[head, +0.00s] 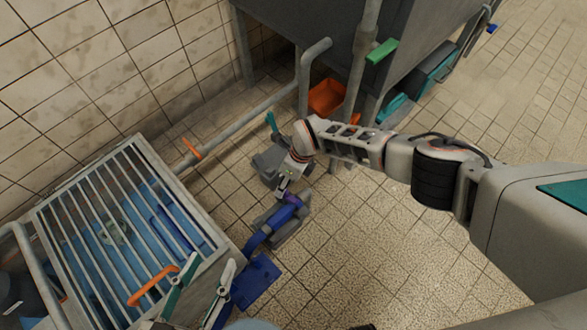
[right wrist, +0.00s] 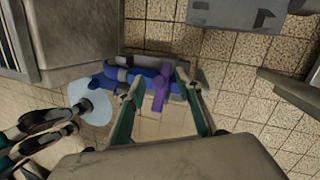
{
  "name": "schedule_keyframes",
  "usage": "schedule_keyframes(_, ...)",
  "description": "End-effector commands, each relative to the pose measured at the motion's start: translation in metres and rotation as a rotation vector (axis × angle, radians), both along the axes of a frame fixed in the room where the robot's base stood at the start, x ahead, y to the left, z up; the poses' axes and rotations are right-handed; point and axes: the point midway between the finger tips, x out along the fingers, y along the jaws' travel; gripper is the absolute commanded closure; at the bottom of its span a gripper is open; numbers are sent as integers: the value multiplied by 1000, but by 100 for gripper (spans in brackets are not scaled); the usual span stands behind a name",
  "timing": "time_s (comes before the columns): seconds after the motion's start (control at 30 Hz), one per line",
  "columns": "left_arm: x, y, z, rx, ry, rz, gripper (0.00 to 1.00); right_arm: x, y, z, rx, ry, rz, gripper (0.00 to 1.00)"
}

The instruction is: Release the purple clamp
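The purple clamp (right wrist: 160,86) sits across a blue pipe (right wrist: 118,80) in the right wrist view. In the head view, the purple clamp (head: 291,198) is a small patch on the blue pipe (head: 277,217), partly hidden by my right gripper (head: 284,186). In the right wrist view, my right gripper (right wrist: 156,90) has its green-padded fingers spread, with the clamp showing between and beyond the tips. I cannot tell whether they touch it. My left gripper (head: 211,264) is at the bottom of the head view, its fingers apart and empty, left of the clamp.
A grated metal basin (head: 130,230) with blue pieces inside stands at left. A grey pipe (head: 245,118) runs low along the tiled wall. An orange bin (head: 327,97) sits under a large grey tank (head: 400,30). Tiled floor (head: 400,270) is clear at lower right.

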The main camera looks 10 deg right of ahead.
Motion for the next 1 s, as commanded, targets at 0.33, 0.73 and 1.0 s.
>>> schedule_keyframes(0.33, 0, 0, 1, -1, -2, 1, 60, -1, -14, 37, -2, 2, 1, 65)
schedule_keyframes(0.73, 0, 0, 0, -1, -1, 1, 60, 2, -28, 85, -3, 5, 1, 65)
schedule_keyframes(1.0, 0, 0, 0, -1, -1, 1, 60, 2, -30, 90, -4, 6, -1, 65)
